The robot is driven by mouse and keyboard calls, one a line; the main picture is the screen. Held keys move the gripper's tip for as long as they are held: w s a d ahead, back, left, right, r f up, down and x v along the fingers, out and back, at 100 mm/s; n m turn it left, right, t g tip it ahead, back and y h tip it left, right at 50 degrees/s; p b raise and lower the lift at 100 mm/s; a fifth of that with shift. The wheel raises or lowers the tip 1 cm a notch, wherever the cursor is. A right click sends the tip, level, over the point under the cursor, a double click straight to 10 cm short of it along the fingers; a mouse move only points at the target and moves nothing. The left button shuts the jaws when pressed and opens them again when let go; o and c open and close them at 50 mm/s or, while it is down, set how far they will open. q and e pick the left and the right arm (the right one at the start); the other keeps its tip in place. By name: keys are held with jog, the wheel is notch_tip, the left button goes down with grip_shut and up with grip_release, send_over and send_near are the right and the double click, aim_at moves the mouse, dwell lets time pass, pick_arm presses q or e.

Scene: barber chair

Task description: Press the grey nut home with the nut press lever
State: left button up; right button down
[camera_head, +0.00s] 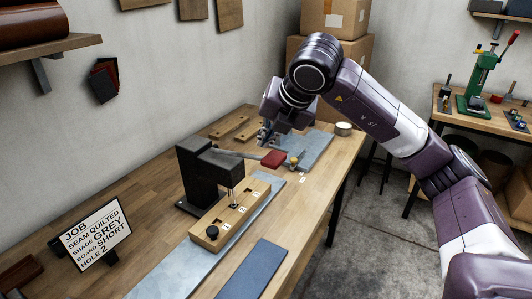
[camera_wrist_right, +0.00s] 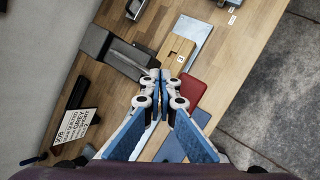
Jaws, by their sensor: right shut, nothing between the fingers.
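The black nut press (camera_head: 196,172) stands on the bench; it also shows in the wrist view (camera_wrist_right: 97,42). Its lever reaches out to the right and ends in a red handle (camera_head: 274,158), also in the wrist view (camera_wrist_right: 193,88). My right gripper (camera_head: 266,136) is shut and empty, just above and behind the lever near the handle; I cannot tell whether it touches. In the wrist view its fingertips (camera_wrist_right: 160,76) are together left of the handle. A wooden board (camera_head: 240,203) lies under the press plunger. A small dark piece sits below the plunger; whether it is the grey nut is unclear. My left gripper is not in view.
A job sign (camera_head: 95,232) reads quilted, grey, short board, hole 2. A black knob (camera_head: 212,232) is on the board's near end. A blue-grey pad (camera_head: 250,268) lies in front. Cardboard boxes (camera_head: 334,50) and a green press (camera_head: 482,80) stand beyond the bench.

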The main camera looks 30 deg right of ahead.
jog(key=r+p, duration=0.2)
jog(key=r, duration=0.1)
jog(key=r+p, duration=0.1)
jog(key=shift+w+a+r, duration=0.25)
jog(key=shift+w+r, duration=0.05)
jog(key=shift+r, duration=0.05)
dwell(0.7)
